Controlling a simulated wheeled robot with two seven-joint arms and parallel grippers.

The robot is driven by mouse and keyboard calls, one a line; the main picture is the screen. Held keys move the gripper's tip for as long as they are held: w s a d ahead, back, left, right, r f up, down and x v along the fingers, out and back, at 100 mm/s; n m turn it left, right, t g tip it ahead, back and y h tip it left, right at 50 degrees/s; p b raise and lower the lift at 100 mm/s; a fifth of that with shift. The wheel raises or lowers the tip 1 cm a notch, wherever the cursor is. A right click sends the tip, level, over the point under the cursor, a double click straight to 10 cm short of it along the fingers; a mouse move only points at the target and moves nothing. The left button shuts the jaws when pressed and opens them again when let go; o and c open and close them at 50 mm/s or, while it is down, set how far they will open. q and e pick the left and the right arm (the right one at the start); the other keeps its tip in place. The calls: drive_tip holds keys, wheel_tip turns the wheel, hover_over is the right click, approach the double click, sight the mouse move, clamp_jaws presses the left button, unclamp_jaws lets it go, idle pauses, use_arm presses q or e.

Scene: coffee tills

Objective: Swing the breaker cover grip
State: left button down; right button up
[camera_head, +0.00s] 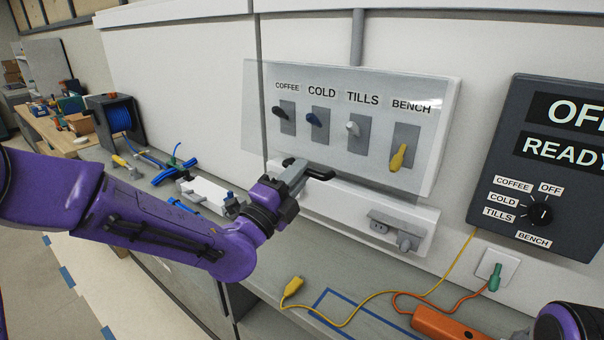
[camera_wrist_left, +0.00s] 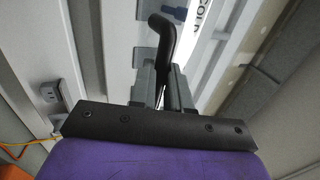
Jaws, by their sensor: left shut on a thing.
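The breaker panel's clear cover (camera_head: 350,130) hangs over a row of switches labelled COFFEE, COLD, TILLS and BENCH. Its black grip (camera_head: 318,173) is at the lower edge of the cover. My left gripper (camera_head: 297,174) is shut on this grip; the fingers hide part of it. In the left wrist view the black bent grip (camera_wrist_left: 163,35) rises from between the fingers (camera_wrist_left: 166,88). The BENCH lever (camera_head: 398,158) is yellow and points down. The COFFEE, COLD and TILLS levers sit higher behind the cover.
A dark selector box (camera_head: 545,165) hangs on the wall at right. A socket strip (camera_head: 395,228) is below the panel.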

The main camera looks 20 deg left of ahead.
use_arm(q)
drive_tip(key=shift+s+a+r, duration=0.1)
drive_tip(key=shift+s+r, duration=0.4)
drive_tip(key=shift+s, duration=0.25)
drive_tip(key=s+a+r+p, duration=0.1)
drive_tip(key=s+r+p, duration=0.2)
drive_tip(key=r+p, duration=0.1)
drive_tip(key=shift+s+a+r, duration=0.2)
drive_tip(key=shift+s+r, duration=0.1)
